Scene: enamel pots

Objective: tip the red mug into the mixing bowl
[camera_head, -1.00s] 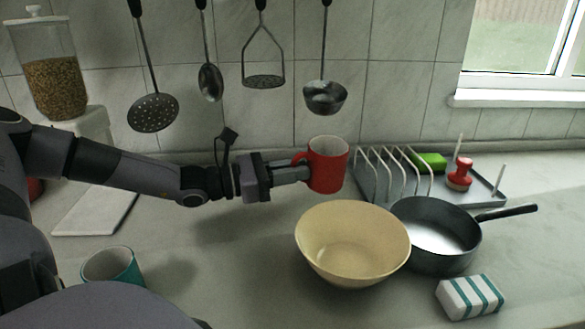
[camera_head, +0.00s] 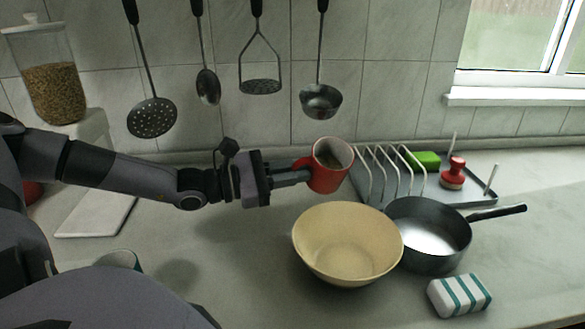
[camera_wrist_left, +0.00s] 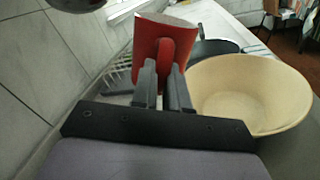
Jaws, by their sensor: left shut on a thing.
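The red mug (camera_head: 328,176) is held in the air just behind and above the rim of the cream mixing bowl (camera_head: 347,262). My left gripper (camera_head: 306,174) is shut on the mug at its handle side. The mug is tilted, with its mouth turned partly toward the head camera, and something dark greenish shows inside. The left wrist view shows the fingers (camera_wrist_left: 164,85) closed at the red handle (camera_wrist_left: 167,62), with the bowl (camera_wrist_left: 245,95) to the right. The visible inside of the bowl looks empty. My right gripper is not in view.
A dark pan (camera_head: 428,236) stands right against the bowl, and a striped sponge (camera_head: 459,295) lies in front. A dish rack (camera_head: 395,172) is behind. Utensils, including a ladle (camera_head: 321,98), hang on the wall above. A teal mug (camera_head: 119,260) is partly hidden by my arm.

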